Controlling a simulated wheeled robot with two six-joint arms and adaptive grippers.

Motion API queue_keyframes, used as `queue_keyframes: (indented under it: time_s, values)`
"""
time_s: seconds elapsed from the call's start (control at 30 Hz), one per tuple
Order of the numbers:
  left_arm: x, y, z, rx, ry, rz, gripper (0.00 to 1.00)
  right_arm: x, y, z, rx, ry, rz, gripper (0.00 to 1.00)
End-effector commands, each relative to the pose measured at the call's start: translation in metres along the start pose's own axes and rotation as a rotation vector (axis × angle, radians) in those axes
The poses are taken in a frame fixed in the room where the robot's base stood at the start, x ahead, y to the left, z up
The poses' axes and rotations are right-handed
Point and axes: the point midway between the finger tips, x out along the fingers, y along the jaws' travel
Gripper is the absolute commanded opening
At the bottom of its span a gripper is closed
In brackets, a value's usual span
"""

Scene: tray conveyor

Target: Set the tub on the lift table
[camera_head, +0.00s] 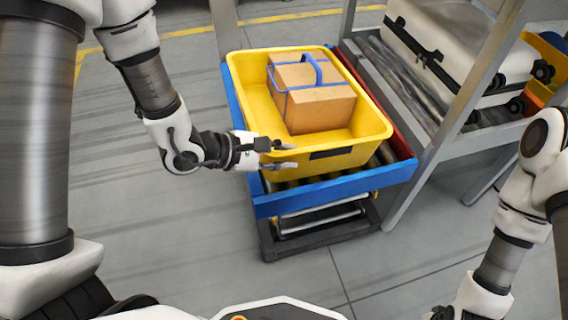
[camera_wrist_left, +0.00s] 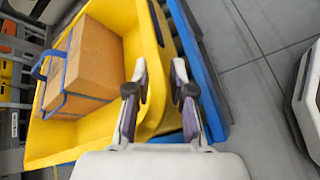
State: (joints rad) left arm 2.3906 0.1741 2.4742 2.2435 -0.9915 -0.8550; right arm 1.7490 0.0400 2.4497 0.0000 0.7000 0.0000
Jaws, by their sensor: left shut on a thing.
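The yellow tub (camera_head: 255,95) rests on the roller top of the blue-edged lift table (camera_head: 335,192), within its raised edges. A brown box (camera_head: 318,105) with a blue strap lies in the tub. My left gripper (camera_head: 292,155) is at the tub's near left corner, shut on its rim. In the left wrist view, the gripper's fingers (camera_wrist_left: 160,75) stand on either side of the wall of the tub (camera_wrist_left: 85,134). The box also shows there (camera_wrist_left: 93,62). My right arm enters at the lower right of the head view, and its gripper is outside the picture.
A grey-framed roller conveyor (camera_head: 385,80) stands right of the lift table, carrying a white suitcase (camera_head: 450,40). A grey upright post (camera_head: 455,120) rises close to the table's right side. The grey floor (camera_head: 150,220) at left and in front is clear.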

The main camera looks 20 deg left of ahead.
Motion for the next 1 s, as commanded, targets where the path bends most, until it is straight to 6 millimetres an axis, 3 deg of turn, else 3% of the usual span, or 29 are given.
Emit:
queue_keyframes:
  time_s: [0.5,0.77,1.0]
  values:
    - [0.023,0.052,-0.028,0.006,-0.004,0.006,0.0,0.003,0.0,0.0,0.0,0.001,0.0,0.0]
    - [0.028,0.062,-0.034,0.006,-0.004,0.006,0.0,0.004,0.0,0.0,0.0,0.001,0.0,0.0]
    - [0.042,0.045,-0.053,0.004,-0.001,0.001,0.0,0.02,0.0,0.0,0.0,0.001,0.0,0.0]
